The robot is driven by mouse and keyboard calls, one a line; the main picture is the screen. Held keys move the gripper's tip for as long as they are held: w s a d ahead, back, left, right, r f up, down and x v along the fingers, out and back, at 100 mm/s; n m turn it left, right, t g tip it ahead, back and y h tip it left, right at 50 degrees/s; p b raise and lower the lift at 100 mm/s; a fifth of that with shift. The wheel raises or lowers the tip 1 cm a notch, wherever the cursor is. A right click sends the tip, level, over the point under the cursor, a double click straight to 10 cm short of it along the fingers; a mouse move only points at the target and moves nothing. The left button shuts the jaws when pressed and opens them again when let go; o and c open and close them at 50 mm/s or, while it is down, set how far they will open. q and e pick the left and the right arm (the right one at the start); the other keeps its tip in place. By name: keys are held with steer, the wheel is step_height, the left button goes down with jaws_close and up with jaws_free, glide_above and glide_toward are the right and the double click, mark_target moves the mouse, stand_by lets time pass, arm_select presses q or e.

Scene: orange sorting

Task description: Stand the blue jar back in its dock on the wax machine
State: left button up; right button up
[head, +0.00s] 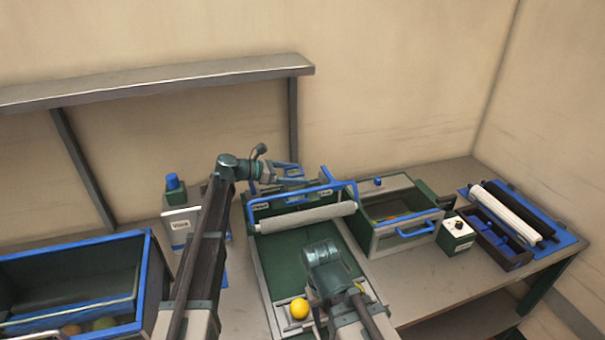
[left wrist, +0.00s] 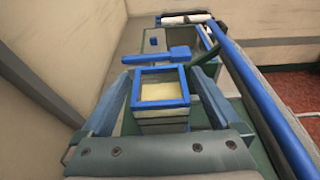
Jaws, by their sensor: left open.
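My left gripper (head: 291,174) is open at the back of the machine (head: 285,260), which has a green bed, a pale roller and a blue frame. In the left wrist view, a square blue-rimmed open container (left wrist: 161,88) with pale yellow inside stands upright between the blue fingers of the left gripper (left wrist: 155,100). I cannot tell whether it is the blue jar or the dock, nor whether a finger touches it. A blue-capped bottle (head: 173,188) stands at the left behind a white sign. My right arm shows at the bottom; its fingers do not show.
An orange (head: 299,309) lies at the machine's near end. A blue-rimmed bin (head: 146,275) is at the left. A drawer box (head: 405,233), a small control box (head: 458,236) and a blue mat (head: 567,242) with rollers stand at the right. A shelf (head: 150,82) is behind.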

arm_select(q)
steer(key=p+v, duration=0.2)
steer(key=v, duration=0.7)
steer(key=shift+a, duration=0.35)
steer(key=shift+s+r, duration=0.1)
steer(key=shift+r+p, duration=0.1)
steer(key=shift+p, duration=0.2)
